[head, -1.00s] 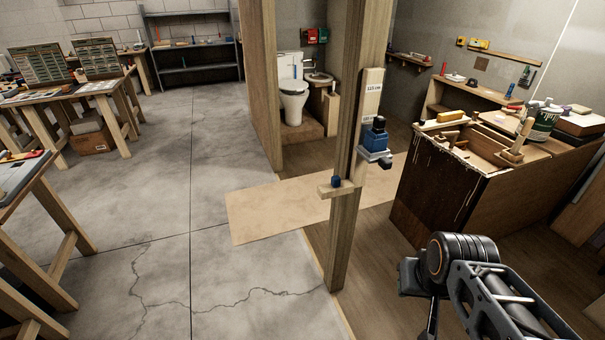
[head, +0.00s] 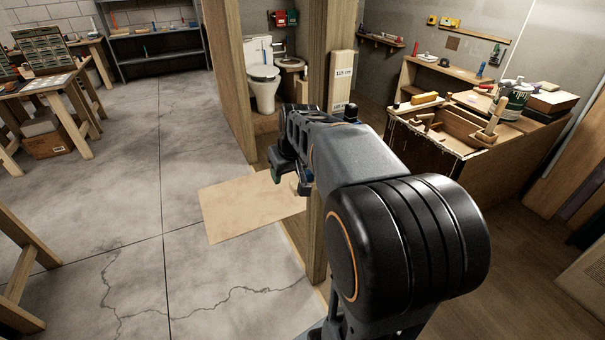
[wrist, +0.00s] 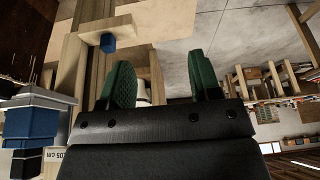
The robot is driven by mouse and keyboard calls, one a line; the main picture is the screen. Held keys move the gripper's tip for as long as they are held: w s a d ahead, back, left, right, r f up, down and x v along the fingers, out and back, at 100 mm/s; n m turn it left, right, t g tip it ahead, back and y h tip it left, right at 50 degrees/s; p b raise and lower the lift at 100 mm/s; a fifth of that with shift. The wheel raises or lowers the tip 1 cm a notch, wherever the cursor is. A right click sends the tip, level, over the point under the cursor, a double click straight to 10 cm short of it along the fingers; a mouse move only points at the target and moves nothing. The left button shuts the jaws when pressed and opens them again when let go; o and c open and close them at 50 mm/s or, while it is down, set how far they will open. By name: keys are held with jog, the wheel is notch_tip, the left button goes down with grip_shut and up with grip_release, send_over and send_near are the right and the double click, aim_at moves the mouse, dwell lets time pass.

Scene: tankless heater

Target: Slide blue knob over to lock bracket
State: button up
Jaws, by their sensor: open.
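In the wrist view, a blue knob (wrist: 108,43) sits against a pale wooden bracket (wrist: 122,28) on a wooden post (wrist: 67,65). My gripper (wrist: 162,82) has two green finger pads set wide apart with nothing between them. The knob is beyond the left finger and apart from it, toward the top of the picture. In the head view, my gripper (head: 286,172) is beside the post (head: 316,235), and my arm covers much of the bracket area. I cannot clearly make out the knob there.
A blue device (wrist: 32,122) on a grey mount is at the left of the wrist view. In the head view, a cluttered wooden workbench (head: 438,138) stands right of the post, and a toilet (head: 263,85) is behind.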

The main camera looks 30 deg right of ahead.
send_near(309, 176)
jog(key=shift+m+t, duration=0.3)
jog(key=x, duration=0.6)
jog(key=d+x, duration=0.1)
jog(key=x, duration=0.3)
jog(key=shift+w, duration=0.45)
jog(key=shift+c, duration=0.3)
grip_shut()
